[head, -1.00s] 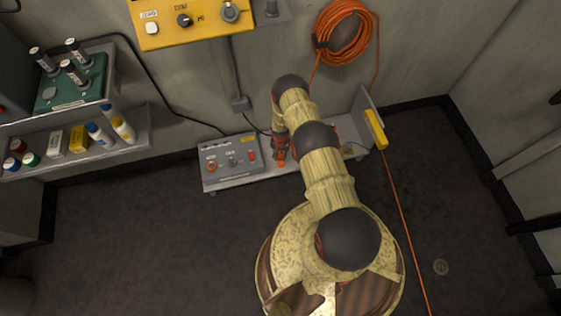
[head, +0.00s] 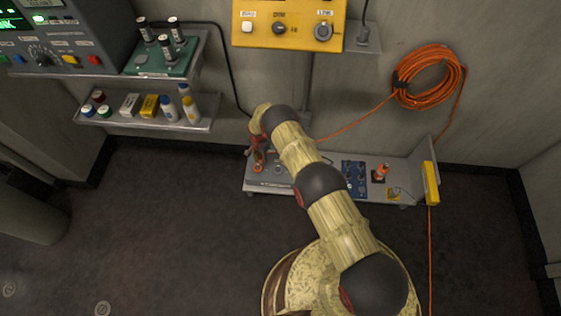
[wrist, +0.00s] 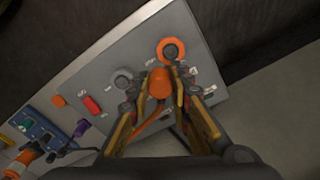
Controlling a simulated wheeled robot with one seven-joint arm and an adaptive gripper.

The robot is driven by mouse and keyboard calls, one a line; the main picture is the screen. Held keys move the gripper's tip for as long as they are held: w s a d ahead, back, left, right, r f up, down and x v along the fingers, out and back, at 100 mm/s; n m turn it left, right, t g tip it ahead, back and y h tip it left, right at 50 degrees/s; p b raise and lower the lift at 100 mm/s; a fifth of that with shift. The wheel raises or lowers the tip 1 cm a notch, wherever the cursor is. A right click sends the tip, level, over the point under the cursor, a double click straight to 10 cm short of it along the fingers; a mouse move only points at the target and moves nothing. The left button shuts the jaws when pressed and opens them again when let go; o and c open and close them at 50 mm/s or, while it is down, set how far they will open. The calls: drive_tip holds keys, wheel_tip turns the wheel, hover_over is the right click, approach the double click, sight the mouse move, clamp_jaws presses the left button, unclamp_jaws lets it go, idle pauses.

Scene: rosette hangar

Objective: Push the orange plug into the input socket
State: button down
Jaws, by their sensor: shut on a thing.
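My gripper (wrist: 166,86) is shut on the orange plug (wrist: 158,84), whose orange cable trails back between the fingers. In the wrist view, an orange-ringed socket (wrist: 171,50) on the grey panel (wrist: 200,28) lies just beyond the plug. The plug appears apart from the socket; the remaining gap is hard to judge. A grey round fitting (wrist: 122,78) sits left of the plug. The panel's labels are too small to read. In the head view, my gripper (head: 258,160) is over the left end of the grey panel (head: 286,189), and my arm hides part of it.
The panel also has a red switch (wrist: 92,106). A blue unit (head: 354,175) and another orange connector (head: 380,173) stand farther right on the shelf. A yellow block (head: 431,184) is at its right end. A coiled orange cable (head: 440,75) hangs on the wall.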

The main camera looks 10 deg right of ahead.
sight(257, 167)
drive_tip(key=a, duration=0.2)
drive_tip(key=shift+w+a+r, duration=0.1)
drive_tip(key=shift+a+r, duration=0.15)
drive_tip(key=shift+a, duration=0.05)
drive_tip(key=shift+f, duration=2.75)
drive_tip(key=shift+b, duration=1.2)
drive_tip(key=shift+f+b, duration=0.5)
drive_tip(key=shift+b, duration=0.1)
idle(0.5)
drive_tip(key=c, duration=1.6)
unclamp_jaws()
drive_tip(key=shift+o, duration=0.2)
wheel_tip(257, 167, up, 12)
